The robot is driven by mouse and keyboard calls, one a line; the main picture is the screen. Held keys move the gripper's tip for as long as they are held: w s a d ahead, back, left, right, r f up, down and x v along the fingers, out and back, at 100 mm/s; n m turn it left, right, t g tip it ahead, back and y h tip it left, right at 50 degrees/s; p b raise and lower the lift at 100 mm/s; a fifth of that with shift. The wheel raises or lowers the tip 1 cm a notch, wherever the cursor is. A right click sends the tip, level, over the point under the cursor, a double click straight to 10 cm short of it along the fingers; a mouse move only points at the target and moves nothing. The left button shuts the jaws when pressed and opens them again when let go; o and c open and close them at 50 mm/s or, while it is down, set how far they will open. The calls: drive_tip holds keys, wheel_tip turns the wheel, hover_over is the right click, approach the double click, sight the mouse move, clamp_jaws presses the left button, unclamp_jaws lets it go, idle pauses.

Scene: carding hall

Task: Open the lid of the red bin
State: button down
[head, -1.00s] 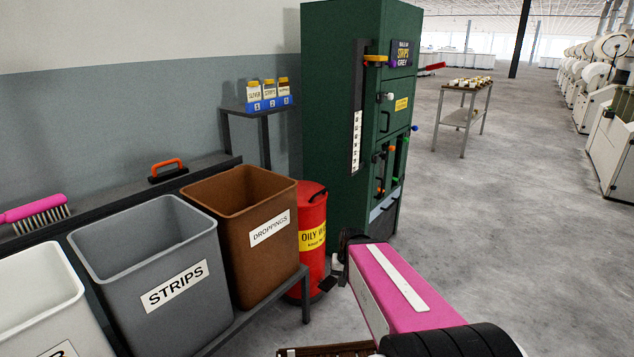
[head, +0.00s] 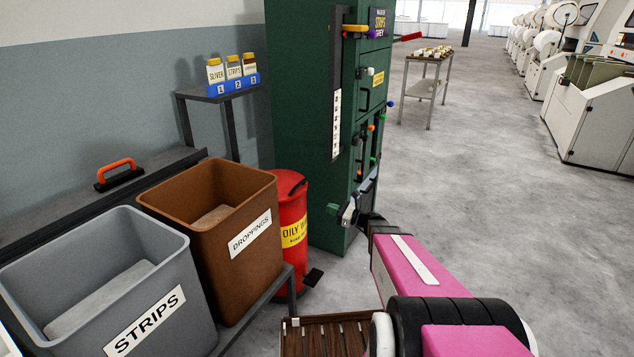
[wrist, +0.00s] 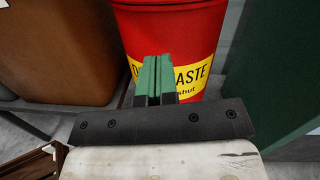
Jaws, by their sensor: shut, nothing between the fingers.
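The red bin (head: 292,222) with a yellow "OILY WASTE" label stands on the floor between the brown bin and the green cabinet. Its red lid (head: 289,184) is down, and a dark pedal (head: 314,277) sticks out at its foot. My gripper (head: 347,208) is to the right of the bin, in front of the cabinet, at about the height of the label. In the wrist view my gripper (wrist: 157,62) shows green fingers closed together and empty, pointing at the bin's label (wrist: 196,78). The lid is outside the wrist view.
The brown "DROPPINGS" bin (head: 226,270) and grey "STRIPS" bin (head: 165,285) stand left on a low rack. The green cabinet (head: 302,100) rises close behind the red bin, with handles on its front. Open floor (head: 500,200) lies to the right.

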drive_tip(key=w+a+r+m+t, duration=0.2)
drive_tip(key=w+a+r, duration=0.3)
drive_tip(key=w+a, duration=0.2)
drive_tip(key=shift+w+a+r, duration=0.25)
drive_tip(key=shift+w+r, duration=0.15)
drive_tip(key=shift+w, duration=0.75)
